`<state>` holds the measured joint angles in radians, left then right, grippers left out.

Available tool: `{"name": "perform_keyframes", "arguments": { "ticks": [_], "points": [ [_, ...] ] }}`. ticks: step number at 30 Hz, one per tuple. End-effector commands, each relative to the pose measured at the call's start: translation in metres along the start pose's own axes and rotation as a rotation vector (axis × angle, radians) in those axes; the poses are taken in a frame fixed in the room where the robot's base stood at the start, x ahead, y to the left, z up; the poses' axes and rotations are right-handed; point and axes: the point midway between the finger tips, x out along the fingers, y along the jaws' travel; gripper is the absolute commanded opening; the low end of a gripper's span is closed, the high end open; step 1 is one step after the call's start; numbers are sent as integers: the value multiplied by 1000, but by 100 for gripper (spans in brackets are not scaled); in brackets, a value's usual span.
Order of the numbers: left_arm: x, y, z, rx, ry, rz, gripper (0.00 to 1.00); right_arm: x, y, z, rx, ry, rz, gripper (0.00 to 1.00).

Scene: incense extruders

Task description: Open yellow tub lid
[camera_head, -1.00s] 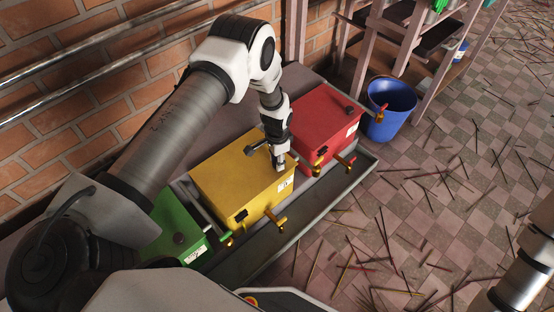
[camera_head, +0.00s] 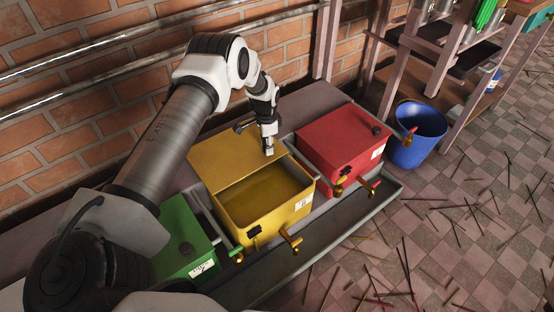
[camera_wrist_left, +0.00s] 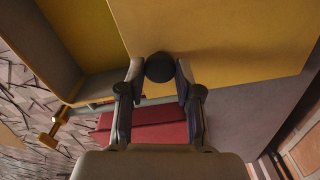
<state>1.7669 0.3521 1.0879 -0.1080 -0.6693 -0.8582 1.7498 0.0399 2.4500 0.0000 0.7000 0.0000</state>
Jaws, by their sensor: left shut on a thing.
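The yellow tub (camera_head: 272,227) stands between the green and red ones, and its open top shows a yellow-brown inside. Its yellow lid (camera_head: 218,163) sits back toward the wall, leaving the front part of the tub uncovered. It fills the top of the left wrist view (camera_wrist_left: 230,35), with the tub's inside at the left. My left gripper (camera_head: 269,149) is over the lid's right part. In the left wrist view its fingers are shut on the round black lid knob (camera_wrist_left: 160,68). My right gripper is not in view.
A closed red tub (camera_head: 340,138) is close on the right, and a green tub (camera_head: 180,240) on the left. Brass taps (camera_head: 291,240) stick out over a grey trough (camera_head: 330,235). A blue bucket (camera_head: 416,135) stands on the tiled floor among scattered sticks.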

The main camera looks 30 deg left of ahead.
Motion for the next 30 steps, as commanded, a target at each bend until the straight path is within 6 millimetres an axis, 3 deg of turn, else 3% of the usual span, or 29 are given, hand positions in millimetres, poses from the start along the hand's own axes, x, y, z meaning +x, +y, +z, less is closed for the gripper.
{"name": "perform_keyframes", "arguments": {
  "ticks": [13, 14, 15, 16, 26, 30],
  "points": [
    [1, -8, 3, 0, -2, 2, 0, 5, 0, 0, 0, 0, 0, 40],
    [1, -8, 3, 0, -2, 2, 37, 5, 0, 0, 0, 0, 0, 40],
    [1, -8, 3, 0, -2, 2, 52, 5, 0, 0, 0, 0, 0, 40],
    [1, -8, 3, 0, -2, 2, 59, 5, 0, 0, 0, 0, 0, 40],
    [-2, -9, 2, 0, -1, 1, 59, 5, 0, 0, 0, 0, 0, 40],
    [-20, -10, 2, 1, 2, -1, 59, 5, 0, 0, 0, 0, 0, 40]
  ]
}}
